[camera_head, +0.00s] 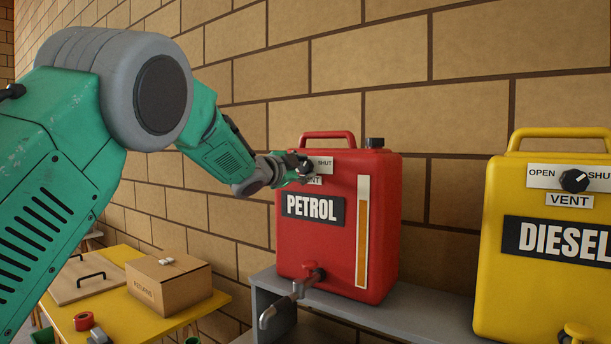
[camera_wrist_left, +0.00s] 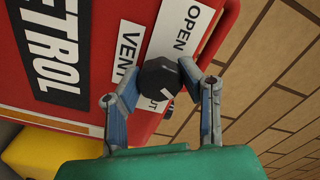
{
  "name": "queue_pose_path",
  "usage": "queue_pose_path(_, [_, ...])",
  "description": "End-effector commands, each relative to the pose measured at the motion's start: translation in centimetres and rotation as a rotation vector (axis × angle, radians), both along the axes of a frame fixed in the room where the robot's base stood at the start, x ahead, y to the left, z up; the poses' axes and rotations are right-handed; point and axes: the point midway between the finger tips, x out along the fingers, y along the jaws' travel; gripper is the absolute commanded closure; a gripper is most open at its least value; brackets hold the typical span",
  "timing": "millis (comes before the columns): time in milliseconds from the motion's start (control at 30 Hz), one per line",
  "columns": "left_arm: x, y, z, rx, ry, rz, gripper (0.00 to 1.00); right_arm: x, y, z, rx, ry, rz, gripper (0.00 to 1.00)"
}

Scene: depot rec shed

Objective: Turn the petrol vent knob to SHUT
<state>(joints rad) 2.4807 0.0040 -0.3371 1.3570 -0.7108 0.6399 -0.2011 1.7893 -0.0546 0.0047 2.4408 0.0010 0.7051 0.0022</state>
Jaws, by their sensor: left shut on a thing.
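The red petrol can (camera_head: 335,235) stands on a grey shelf, with a PETROL label and a white OPEN/SHUT plate. Its dark vent knob (camera_wrist_left: 160,78) sits on that plate in the left wrist view. My left gripper (camera_head: 300,170) reaches the plate from the left. In the left wrist view my left gripper (camera_wrist_left: 162,76) has a finger on either side of the knob and is shut on it. OPEN is readable there; SHUT is partly covered by the knob and a finger. My right gripper is not in view.
A yellow diesel can (camera_head: 545,285) with its own vent knob (camera_head: 574,181) stands to the right on the grey shelf (camera_head: 435,310). A tap (camera_head: 290,300) juts from the petrol can's front. A cardboard box (camera_head: 168,285) rests on a yellow table at lower left. A brick wall is behind.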

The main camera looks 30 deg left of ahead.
Motion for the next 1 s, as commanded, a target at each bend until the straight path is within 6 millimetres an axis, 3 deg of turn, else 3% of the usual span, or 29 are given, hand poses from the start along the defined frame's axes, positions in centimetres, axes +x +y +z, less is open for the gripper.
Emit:
queue_pose_path(400, [0.0, -0.1, -0.7, 0.210, -0.018, -0.001, 0.96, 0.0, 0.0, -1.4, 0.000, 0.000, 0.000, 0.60])
queue_pose_path(1000, [0.0, -0.1, -0.9, 0.246, -0.019, -0.002, 0.96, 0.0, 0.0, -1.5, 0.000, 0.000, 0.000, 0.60])
